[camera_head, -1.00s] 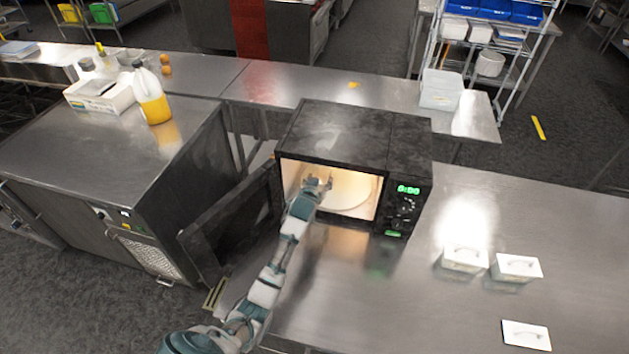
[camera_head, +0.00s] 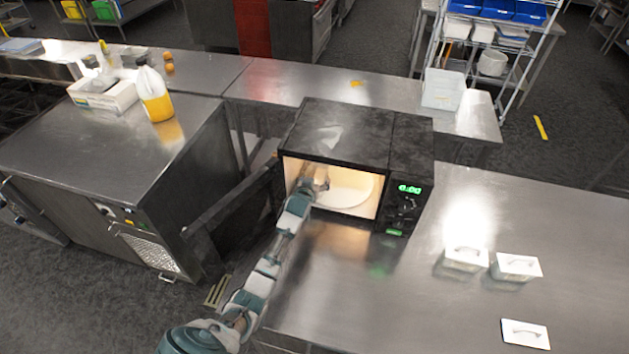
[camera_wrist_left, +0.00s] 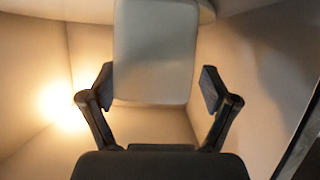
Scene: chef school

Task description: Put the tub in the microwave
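The microwave (camera_head: 345,130) stands on the steel counter with its lit cavity open and its door (camera_head: 235,210) swung out to the left. My left gripper (camera_head: 320,184) is inside the cavity, at the left part of the pale turntable (camera_head: 348,191). In the left wrist view a pale, flat-sided piece, apparently the tub (camera_wrist_left: 155,50), lies between the spread fingers of the left gripper (camera_wrist_left: 157,88). Small gaps show beside both fingers, so the gripper looks open around it. In the head view the gripper hides most of that spot. My right gripper is not in view.
Two lidded tubs (camera_head: 465,259) (camera_head: 516,267) and a white lid-topped item (camera_head: 525,333) are on the right counter (camera_head: 570,225). A jug (camera_head: 154,95) and white box (camera_head: 103,95) stand at left. Counter before the microwave is clear.

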